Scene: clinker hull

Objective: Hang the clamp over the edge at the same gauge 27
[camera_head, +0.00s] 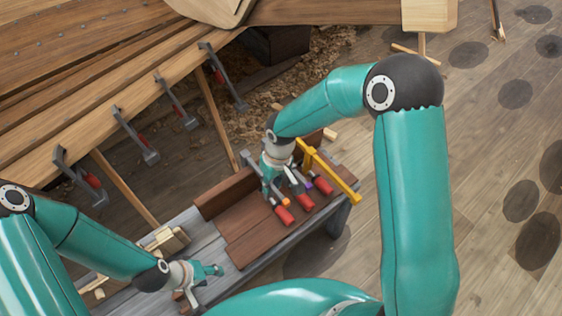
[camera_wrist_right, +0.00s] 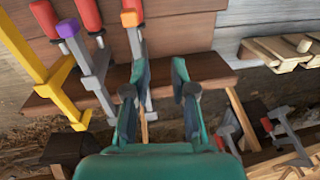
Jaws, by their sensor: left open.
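In the right wrist view the orange-tipped clamp (camera_wrist_right: 131,18) runs down beside my left-hand finger there, and the purple-tipped clamp (camera_wrist_right: 68,29) lies further left. My right gripper (camera_head: 277,181) is low over these clamps; its fingers are apart in the wrist view (camera_wrist_right: 160,70), with no clamp visibly gripped. My left gripper (camera_head: 205,284) is open and empty at the bench's near-left end. No gauge number is readable.
Several clamps, such as one at the lower left (camera_head: 135,136), hang on the hull edge (camera_head: 90,125). A yellow clamp (camera_head: 332,173) lies right of my right gripper. Wood pieces (camera_head: 163,240) lie on the bench's left part. Props stand between hull and bench.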

